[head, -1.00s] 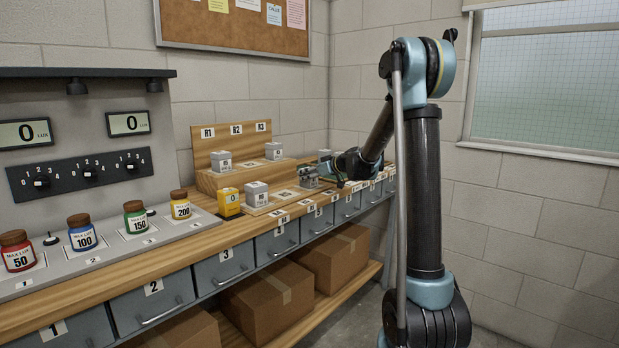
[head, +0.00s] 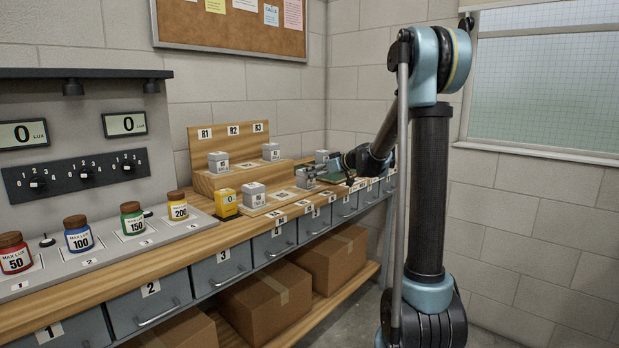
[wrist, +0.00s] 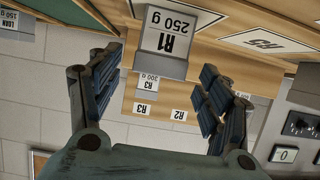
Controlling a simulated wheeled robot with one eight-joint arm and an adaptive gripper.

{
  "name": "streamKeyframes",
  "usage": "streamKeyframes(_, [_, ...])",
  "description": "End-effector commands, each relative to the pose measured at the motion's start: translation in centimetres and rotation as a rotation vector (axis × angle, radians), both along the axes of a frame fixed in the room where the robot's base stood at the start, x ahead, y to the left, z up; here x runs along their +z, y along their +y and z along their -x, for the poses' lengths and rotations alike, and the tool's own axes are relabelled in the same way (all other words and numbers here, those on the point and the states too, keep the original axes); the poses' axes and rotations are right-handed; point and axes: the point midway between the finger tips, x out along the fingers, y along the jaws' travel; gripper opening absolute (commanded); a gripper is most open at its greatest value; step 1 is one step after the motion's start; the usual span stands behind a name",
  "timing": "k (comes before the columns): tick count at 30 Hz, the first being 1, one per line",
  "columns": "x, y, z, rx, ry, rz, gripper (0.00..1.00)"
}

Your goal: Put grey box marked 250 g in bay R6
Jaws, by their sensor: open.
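In the head view this appears to be the grey box (head: 305,177) just left of my gripper (head: 340,166). In the wrist view my gripper (wrist: 160,75) is open, its fingers apart on either side of the box's line, with nothing held between them. The box looks apart from the fingers. No R6 mark is readable in the wrist view; the patch under the box is mostly covered.
A box marked R3 300 g (wrist: 148,82) stands on the raised step. Another grey box (head: 254,195) and a yellow block (head: 227,203) stand further left. Coloured jars line the console.

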Motion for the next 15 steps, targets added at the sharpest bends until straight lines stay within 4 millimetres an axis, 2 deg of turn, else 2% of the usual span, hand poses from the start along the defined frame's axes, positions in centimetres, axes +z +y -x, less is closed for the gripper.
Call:
streamKeyframes(6, [1.4, -2.8, 2.0, -0.004, 0.001, 0.0, 0.71])
streamKeyframes(15, [2.3, -4.5, 3.3, -0.003, 0.001, -0.001, 0.71])
